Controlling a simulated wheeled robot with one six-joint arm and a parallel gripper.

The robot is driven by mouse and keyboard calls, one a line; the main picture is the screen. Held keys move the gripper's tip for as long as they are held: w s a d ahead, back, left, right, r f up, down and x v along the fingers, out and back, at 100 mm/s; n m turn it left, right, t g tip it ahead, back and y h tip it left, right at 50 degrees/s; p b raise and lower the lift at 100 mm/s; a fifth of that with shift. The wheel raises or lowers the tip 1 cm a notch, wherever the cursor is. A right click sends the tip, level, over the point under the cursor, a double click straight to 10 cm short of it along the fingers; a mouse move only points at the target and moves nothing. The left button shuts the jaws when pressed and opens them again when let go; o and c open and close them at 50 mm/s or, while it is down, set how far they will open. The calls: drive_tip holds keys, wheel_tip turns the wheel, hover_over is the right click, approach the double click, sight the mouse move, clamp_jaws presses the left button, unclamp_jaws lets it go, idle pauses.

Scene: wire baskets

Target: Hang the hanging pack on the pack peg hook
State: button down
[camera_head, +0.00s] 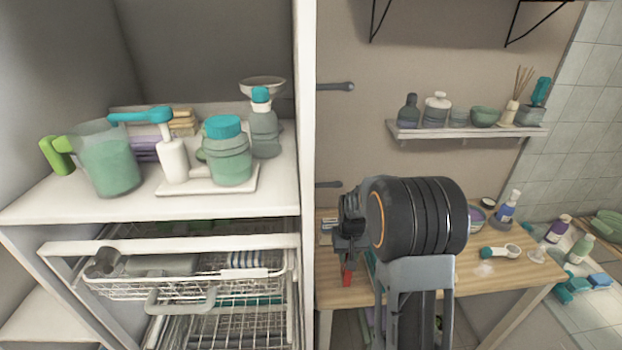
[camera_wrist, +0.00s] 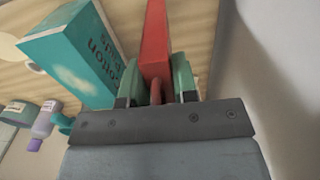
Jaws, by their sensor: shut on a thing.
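A narrow red pack (camera_wrist: 155,40), which I take for the hanging pack, stands between the two green-grey fingers of my gripper (camera_wrist: 156,82) in the wrist view. The gripper is shut on it. In the head view only a small red part of the pack (camera_head: 347,276) shows below my gripper (camera_head: 349,255), beside the white cabinet post. Two grey pegs stick out to the right from that post: an upper peg (camera_head: 335,87) and a lower peg (camera_head: 329,184). I cannot tell which is the pack peg hook. The pack is apart from the upper peg.
A teal cotton box (camera_wrist: 78,52) is close left of the pack in the wrist view. A wooden table (camera_head: 500,275) with bottles is below. A wall shelf (camera_head: 465,131) holds several containers. The white cabinet (camera_head: 308,180) with wire baskets (camera_head: 190,285) borders the left. Wall space beside the upper peg is clear.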

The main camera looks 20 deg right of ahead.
drive_tip(key=shift+r+p, duration=2)
drive_tip(key=shift+r, duration=1)
